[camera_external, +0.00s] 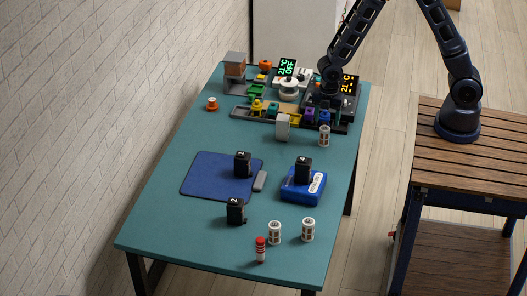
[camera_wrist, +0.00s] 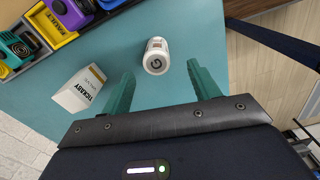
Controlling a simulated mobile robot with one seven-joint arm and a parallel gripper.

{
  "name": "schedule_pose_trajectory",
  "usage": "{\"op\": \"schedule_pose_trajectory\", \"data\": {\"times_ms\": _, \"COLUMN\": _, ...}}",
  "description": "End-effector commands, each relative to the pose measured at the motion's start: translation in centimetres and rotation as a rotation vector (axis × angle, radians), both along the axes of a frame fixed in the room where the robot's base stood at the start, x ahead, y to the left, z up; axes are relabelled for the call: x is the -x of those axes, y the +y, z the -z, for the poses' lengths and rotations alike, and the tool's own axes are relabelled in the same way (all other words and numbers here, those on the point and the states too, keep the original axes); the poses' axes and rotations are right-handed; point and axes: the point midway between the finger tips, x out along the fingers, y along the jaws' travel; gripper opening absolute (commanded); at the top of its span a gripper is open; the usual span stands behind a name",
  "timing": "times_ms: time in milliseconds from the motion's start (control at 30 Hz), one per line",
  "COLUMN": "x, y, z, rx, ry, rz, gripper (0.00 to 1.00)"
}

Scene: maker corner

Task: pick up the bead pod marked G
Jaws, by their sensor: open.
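My gripper (camera_wrist: 161,71) is open and empty in the wrist view. The pod shows beyond the gap between the fingertips, apart from both fingers. In the external view my dark hand is over the back right of the table, and its fingertips are not clear. Two similar white pods (camera_external: 275,232) (camera_external: 308,229) stand at the front; their marks are unreadable.
The white box (camera_wrist: 79,89) stands left of the pod; it also shows in the external view (camera_external: 283,127). An organiser tray (camera_external: 240,114) with colourful items lies behind. Black numbered blocks stand on a blue mat (camera_external: 207,176), a blue case (camera_external: 300,197) and the table (camera_external: 170,230).

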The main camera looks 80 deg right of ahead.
Motion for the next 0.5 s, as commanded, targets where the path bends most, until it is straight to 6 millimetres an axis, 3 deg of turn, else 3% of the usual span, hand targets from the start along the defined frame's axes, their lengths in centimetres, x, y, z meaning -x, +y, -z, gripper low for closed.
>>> {"op": "schedule_pose_trajectory", "data": {"times_ms": 200, "x": 0.1, "y": 0.0, "z": 2.9, "rx": 0.001, "ry": 0.003, "rz": 0.001, "gripper": 0.61}}
{"op": "schedule_pose_trajectory", "data": {"times_ms": 500, "x": 0.0, "y": 0.0, "z": 4.6, "rx": 0.001, "ry": 0.001, "rz": 0.001, "gripper": 0.61}}
